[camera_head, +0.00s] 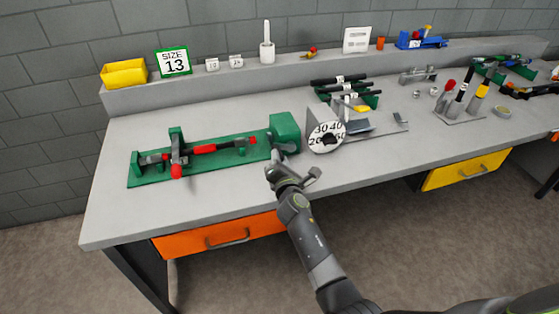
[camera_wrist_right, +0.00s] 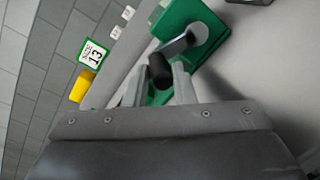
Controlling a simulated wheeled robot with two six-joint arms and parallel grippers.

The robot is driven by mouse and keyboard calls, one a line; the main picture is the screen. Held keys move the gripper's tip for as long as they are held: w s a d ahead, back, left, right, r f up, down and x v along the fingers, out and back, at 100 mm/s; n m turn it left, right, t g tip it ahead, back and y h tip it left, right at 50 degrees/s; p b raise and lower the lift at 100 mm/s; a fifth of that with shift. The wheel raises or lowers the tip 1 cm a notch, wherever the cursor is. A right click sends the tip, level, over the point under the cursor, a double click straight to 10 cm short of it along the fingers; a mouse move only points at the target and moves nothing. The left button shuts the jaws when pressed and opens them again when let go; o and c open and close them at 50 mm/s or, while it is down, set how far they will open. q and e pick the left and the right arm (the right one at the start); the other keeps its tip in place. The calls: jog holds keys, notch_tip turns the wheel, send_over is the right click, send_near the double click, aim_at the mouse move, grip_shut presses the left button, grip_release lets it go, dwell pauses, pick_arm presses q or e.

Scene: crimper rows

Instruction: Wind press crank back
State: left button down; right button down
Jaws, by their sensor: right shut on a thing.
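The green press (camera_head: 200,152) lies along the left part of the workbench, with a green gearbox block (camera_head: 286,128) at its right end and red parts along its bed. My right gripper (camera_head: 277,158) is at the front of that block. In the right wrist view the grey crank arm (camera_wrist_right: 178,45) comes off the green block and ends in a black handle (camera_wrist_right: 160,70). The two fingers of my right gripper (camera_wrist_right: 158,84) are around this handle and shut on it. In the head view the gripper hides most of the crank. My left gripper is not in view.
A round dial (camera_head: 326,137) with numbers stands just right of the gripper. A size 13 sign (camera_head: 173,62) and a yellow bin (camera_head: 124,74) are on the back ledge. The orange drawer (camera_head: 220,236) is below. The bench front is clear left of my arm.

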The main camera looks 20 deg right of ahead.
jog(key=shift+f, duration=0.25)
dwell(0.3)
jog(key=c, duration=1.2)
grip_release()
jog(key=shift+a, duration=0.1)
jog(key=shift+r, duration=0.1)
